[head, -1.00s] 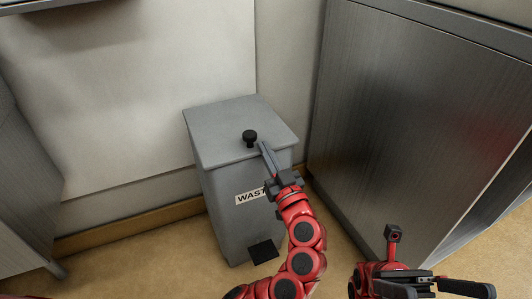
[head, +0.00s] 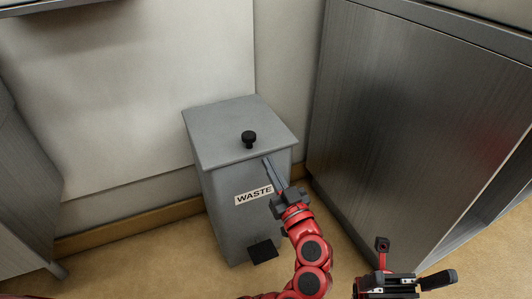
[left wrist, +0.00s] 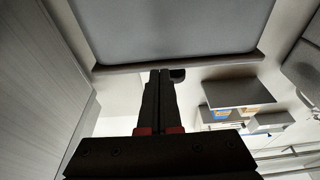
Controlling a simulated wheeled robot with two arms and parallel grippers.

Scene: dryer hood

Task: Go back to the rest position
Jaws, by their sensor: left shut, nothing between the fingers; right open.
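The grey waste bin (head: 228,190) stands on the floor with its lid (head: 222,130) closed and a black knob (head: 249,139) on top. A "WASTE" label (head: 254,195) is on its front. My left gripper (head: 266,162) is shut and empty. Its tips are by the lid's front edge in the head view; I cannot tell whether they touch. In the left wrist view, the closed fingers (left wrist: 158,80) point toward a large grey panel. My right gripper (head: 415,284) is open and empty at the lower right, partly cut off by the frame's bottom edge.
A metal cabinet (head: 400,120) stands to the right, close to the bin. Another grey unit (head: 25,190) is at the left edge. A wall is behind the bin. A black pedal (head: 262,251) is at the bin's foot. Bare floor (head: 150,255) lies left of the bin.

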